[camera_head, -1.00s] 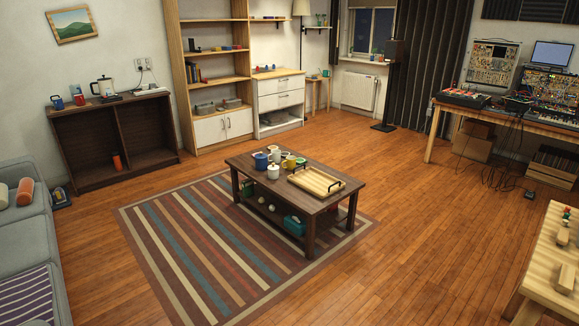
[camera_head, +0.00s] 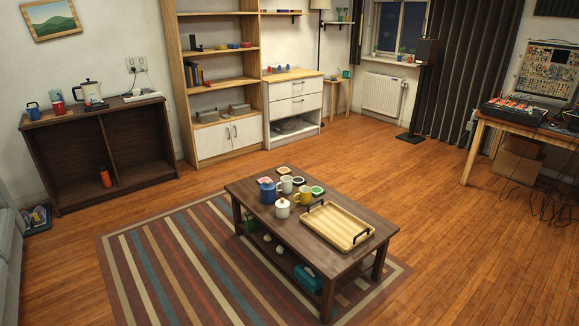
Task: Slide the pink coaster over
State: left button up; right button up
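A small pink coaster (camera_head: 264,181) appears to lie on the dark wooden coffee table (camera_head: 262,219), near its far left end. It is small in the view, and the blue mug (camera_head: 267,194) in front partly hides it. A white mug (camera_head: 285,185), a yellow mug (camera_head: 304,197) and a white lidded pot (camera_head: 282,209) stand close by. Other coasters lie near them, including a green one (camera_head: 318,190) and a dark-rimmed one (camera_head: 299,181). Neither of my grippers is in view.
A wooden tray (camera_head: 338,226) with dark handles takes up the table's right part. A striped rug (camera_head: 190,262) lies under and left of the table. Bare floor is open to the right. A dark cabinet (camera_head: 139,139) and shelves stand along the back wall.

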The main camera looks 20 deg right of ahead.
aim_at(259, 180)
jog(key=i+l+z, duration=0.1)
jog(key=i+l, duration=0.15)
jog(key=i, duration=0.3)
jog(key=i+l+z, duration=0.1)
jog(key=i, duration=0.45)
jog(key=i+l+z, duration=0.1)
jog(key=i+l, duration=0.2)
jog(key=i, duration=0.25)
jog(key=i+j+z, duration=0.25)
jog(key=z, duration=0.25)
jog(key=i+j+z, duration=0.2)
jog(key=j+z, duration=0.15)
jog(key=z, duration=0.15)
jog(key=i+j+z, duration=0.1)
jog(key=j, duration=0.35)
jog(key=i+j+z, duration=0.1)
jog(key=j, duration=0.4)
jog(key=i+j+z, duration=0.1)
jog(key=i+j, duration=0.15)
jog(key=j, duration=0.25)
jog(key=i+j+z, duration=0.1)
jog(key=j, duration=0.45)
jog(key=i+j+z, duration=0.1)
jog(key=j, duration=0.4)
